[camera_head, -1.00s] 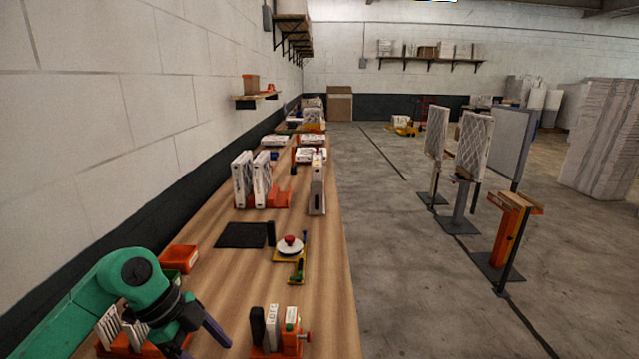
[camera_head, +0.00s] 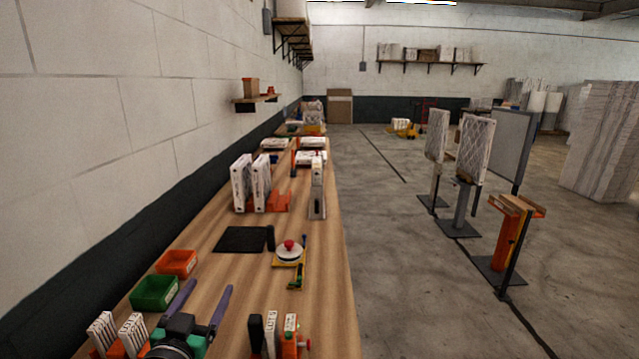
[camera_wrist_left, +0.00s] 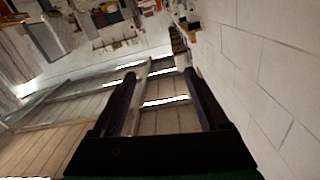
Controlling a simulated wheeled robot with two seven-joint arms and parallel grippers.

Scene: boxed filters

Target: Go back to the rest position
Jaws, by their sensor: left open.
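My left gripper (camera_head: 204,304) is at the bottom left of the head view, low in the picture, with its two purple-grey fingers spread apart and pointing away along the bench. Nothing is between the fingers. In the left wrist view the same open fingers (camera_wrist_left: 165,95) frame the ceiling and the far part of the room, upside down. My right gripper is in neither view.
The wooden bench (camera_head: 215,290) runs along the left wall. A red-knobbed device (camera_head: 289,250) stands farther on.

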